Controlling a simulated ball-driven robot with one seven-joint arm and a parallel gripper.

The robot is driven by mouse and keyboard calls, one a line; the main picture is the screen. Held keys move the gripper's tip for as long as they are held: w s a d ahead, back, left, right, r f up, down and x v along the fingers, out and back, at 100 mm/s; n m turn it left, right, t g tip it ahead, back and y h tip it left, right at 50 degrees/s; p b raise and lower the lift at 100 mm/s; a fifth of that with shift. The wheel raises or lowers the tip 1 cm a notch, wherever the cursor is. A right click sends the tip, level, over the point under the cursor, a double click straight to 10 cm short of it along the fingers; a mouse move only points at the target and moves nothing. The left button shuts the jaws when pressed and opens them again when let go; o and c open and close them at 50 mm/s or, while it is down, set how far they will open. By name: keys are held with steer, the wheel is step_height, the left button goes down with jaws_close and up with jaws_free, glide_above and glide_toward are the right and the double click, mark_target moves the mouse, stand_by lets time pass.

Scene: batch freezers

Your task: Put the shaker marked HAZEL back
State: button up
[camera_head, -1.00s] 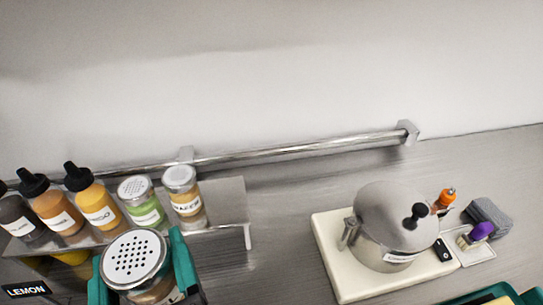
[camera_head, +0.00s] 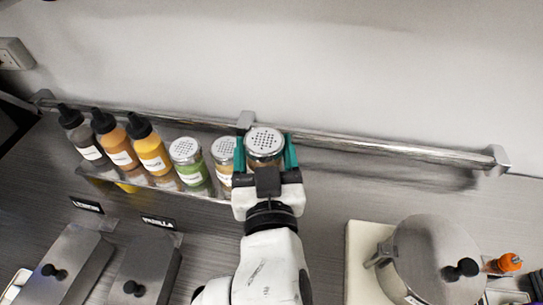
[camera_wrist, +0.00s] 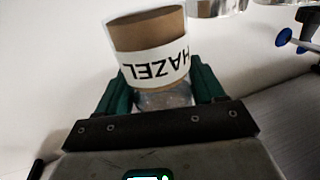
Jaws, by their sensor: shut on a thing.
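The HAZEL shaker is a clear jar with brown contents, a white label and a perforated metal lid (camera_head: 265,141). In the wrist view its label (camera_wrist: 150,66) reads HAZEL and appears upside down. My gripper (camera_head: 266,155) is shut on this shaker, with teal fingers on both sides of it. The shaker is at the right end of the shelf (camera_head: 160,185), beside another shaker (camera_head: 224,150) with a brown-and-white body. Whether its base touches the shelf is hidden by my gripper.
A green shaker (camera_head: 188,152) and several black-capped bottles (camera_head: 153,155) stand along the shelf to the left. A metal rail (camera_head: 350,145) runs along the wall behind. A domed metal lid (camera_head: 435,255) on a white board (camera_head: 360,262) is at lower right.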

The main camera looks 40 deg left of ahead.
steer(key=w+f, duration=0.1)
steer(key=w+a+f, duration=0.1)
steer(key=f, duration=0.1)
steer(key=shift+w+a+f, duration=0.1)
steer(key=shift+w+f, duration=0.1)
steer(key=shift+w, duration=0.1)
steer(key=shift+w+a+f, duration=0.1)
steer(key=shift+w+f, duration=0.1)
steer(key=shift+f, duration=1.6)
steer(key=shift+f, duration=0.15)
steer(key=o, duration=0.8)
steer(key=b+v, duration=0.2)
steer(key=v, duration=1)
